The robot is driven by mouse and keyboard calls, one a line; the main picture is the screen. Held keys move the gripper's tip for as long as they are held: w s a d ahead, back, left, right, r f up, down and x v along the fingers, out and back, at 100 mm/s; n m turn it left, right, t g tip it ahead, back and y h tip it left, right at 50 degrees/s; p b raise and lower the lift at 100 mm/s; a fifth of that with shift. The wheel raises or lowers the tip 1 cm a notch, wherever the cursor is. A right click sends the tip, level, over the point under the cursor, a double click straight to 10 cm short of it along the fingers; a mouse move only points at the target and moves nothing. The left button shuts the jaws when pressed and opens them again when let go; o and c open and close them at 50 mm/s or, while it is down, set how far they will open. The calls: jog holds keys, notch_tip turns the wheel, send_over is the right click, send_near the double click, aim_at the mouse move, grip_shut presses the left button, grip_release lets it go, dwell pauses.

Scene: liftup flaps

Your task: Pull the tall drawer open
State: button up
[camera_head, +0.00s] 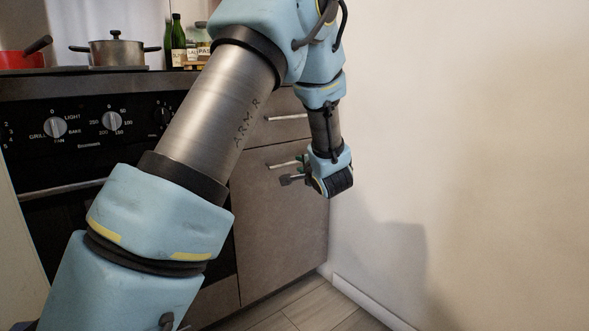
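The tall drawer (275,235) is the large brown-grey front below a shallower drawer, right of the oven. It looks closed, its front in line with the cabinet. Its bar handle (279,165) is near the top of the front. My gripper (296,171) is at the right end of this handle. Its fingers look apart, one near the handle's height and one lower. I cannot tell whether the handle is between them or whether they touch it. My arm hides the left part of the cabinet.
The shallower drawer above has its own handle (287,117). The oven (80,140) is at left, with pots (115,52) on top and bottles (177,42) behind. A white wall (470,150) stands close on the right. The floor (300,308) before the drawer looks clear.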

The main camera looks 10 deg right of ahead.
aim_at(296, 162)
jog(key=w+b, duration=0.1)
jog(key=w, duration=0.2)
jog(key=w+f+b, duration=0.1)
jog(key=w, duration=0.2)
jog(key=shift+w+a+f, duration=0.15)
jog(key=shift+w, duration=0.1)
grip_shut()
dwell(1.2)
